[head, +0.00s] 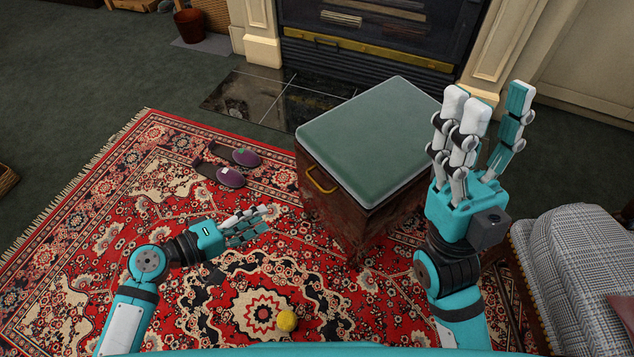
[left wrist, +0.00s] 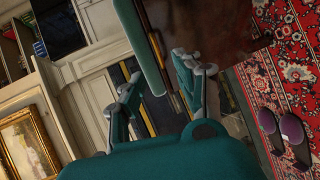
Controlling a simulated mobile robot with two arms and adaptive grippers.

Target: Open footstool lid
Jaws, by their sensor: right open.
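The footstool (head: 330,215) is a dark brown box with a green padded lid (head: 370,135), which lies flat and closed on it. A brass handle (head: 321,180) is on its left-facing side. The lid's edge (left wrist: 140,45) and brown side (left wrist: 200,30) also show in the left wrist view. My left gripper (head: 265,219) is left of the footstool, below the handle in the picture, with a gap to the box. Its fingers (left wrist: 155,82) are apart with nothing between them. My right gripper (head: 490,105) is open and empty, fingers up, at the lid's right side, hiding part of that corner.
A patterned red rug (head: 120,220) lies under the footstool. A fireplace (head: 370,45) stands behind. A checked upholstered seat (head: 580,270) is at the right.

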